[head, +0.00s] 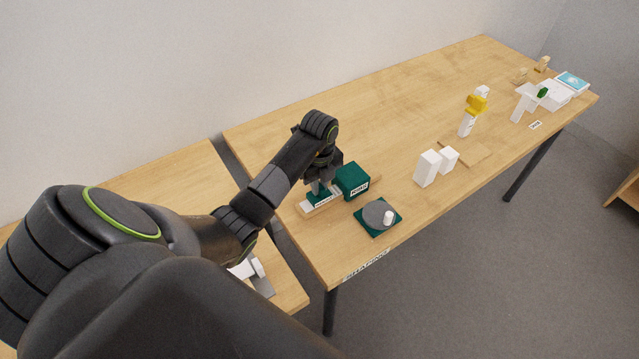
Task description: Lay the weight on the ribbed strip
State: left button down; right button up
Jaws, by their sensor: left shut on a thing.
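My left gripper (320,181) is at the near end of the long table, pointing down. It is shut on a small dark green piece (316,188), mostly hidden by the fingers; I cannot tell for sure that it is the weight. The piece is at or just above a pale labelled block (323,203) on a wooden base; whether they touch is unclear. I cannot make out a ribbed strip for certain. My right gripper is not in view.
A dark green labelled box (353,179) stands right beside the gripper. A green square plate (378,229) with a grey disc (373,212) and white peg is nearer the front edge. The table's back middle is clear.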

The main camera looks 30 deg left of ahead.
pick_arm(q)
jog(key=c, duration=1.3)
grip_release()
jog(key=shift+f, duration=0.1)
jog(key=shift+r+p, duration=3.05)
jog(key=shift+r, duration=0.55)
